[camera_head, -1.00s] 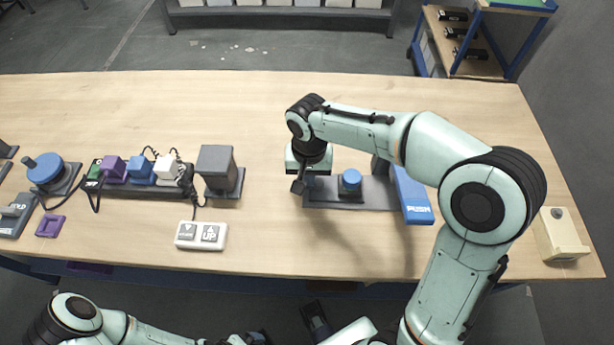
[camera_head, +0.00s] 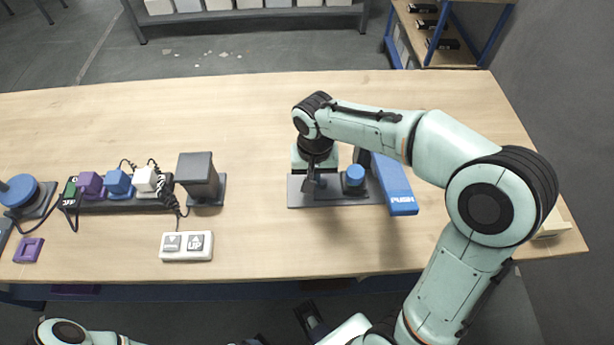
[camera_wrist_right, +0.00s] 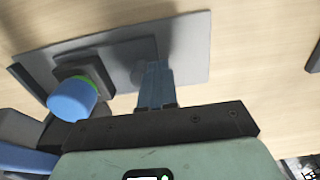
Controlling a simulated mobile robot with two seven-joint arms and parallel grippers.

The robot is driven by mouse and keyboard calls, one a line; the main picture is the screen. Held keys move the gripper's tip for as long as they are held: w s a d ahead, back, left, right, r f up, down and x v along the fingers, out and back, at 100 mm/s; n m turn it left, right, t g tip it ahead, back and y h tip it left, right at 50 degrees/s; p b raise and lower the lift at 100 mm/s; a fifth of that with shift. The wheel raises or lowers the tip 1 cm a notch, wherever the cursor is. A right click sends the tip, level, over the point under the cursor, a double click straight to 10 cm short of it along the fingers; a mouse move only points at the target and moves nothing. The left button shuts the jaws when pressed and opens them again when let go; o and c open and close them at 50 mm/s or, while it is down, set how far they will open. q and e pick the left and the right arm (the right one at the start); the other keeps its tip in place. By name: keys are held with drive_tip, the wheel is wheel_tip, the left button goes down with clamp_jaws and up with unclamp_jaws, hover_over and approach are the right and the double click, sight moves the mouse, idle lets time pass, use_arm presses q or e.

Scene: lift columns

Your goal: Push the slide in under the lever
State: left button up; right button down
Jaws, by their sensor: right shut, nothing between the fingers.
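The slide (camera_head: 354,187), a dark block with a round blue knob, sits on a flat grey plate (camera_head: 330,202). In the right wrist view, its blue knob (camera_wrist_right: 73,100) has a green ring at its base. The blue lever marked PUSH (camera_head: 395,185) slants over the plate's right end, just right of the slide. My right gripper (camera_head: 312,184) is shut and empty, low over the plate on the slide's left. In the wrist view, its fingers (camera_wrist_right: 155,85) are beside the block; I cannot tell whether they touch it.
A dark grey block (camera_head: 198,172) on a base, a strip of coloured plugs (camera_head: 117,192) with cables, and a white two-button box (camera_head: 187,246) are on the left. A pale block (camera_head: 550,230) lies at the right edge. The table behind the plate is clear.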

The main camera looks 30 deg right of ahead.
sight(333, 185)
drive_tip(key=shift+s+d, duration=0.45)
drive_tip(key=shift+d, duration=0.3)
drive_tip(key=shift+s+d, duration=0.5)
drive_tip(key=shift+d, duration=0.3)
drive_tip(key=shift+s+d, duration=0.45)
drive_tip(key=shift+d, duration=0.3)
use_arm(q)
drive_tip(key=shift+f, duration=0.15)
use_arm(e)
drive_tip(key=shift+w+a, duration=0.15)
drive_tip(key=shift+a, duration=0.1)
use_arm(q)
drive_tip(key=shift+r, duration=0.2)
use_arm(e)
drive_tip(key=shift+r, duration=0.15)
drive_tip(key=shift+r+p, duration=2.3)
drive_tip(key=shift+r, duration=0.6)
use_arm(q)
drive_tip(key=r, duration=0.1)
drive_tip(key=w+r, duration=0.1)
drive_tip(key=r, duration=0.2)
drive_tip(key=shift+w+r, duration=0.35)
drive_tip(key=shift+w, duration=0.05)
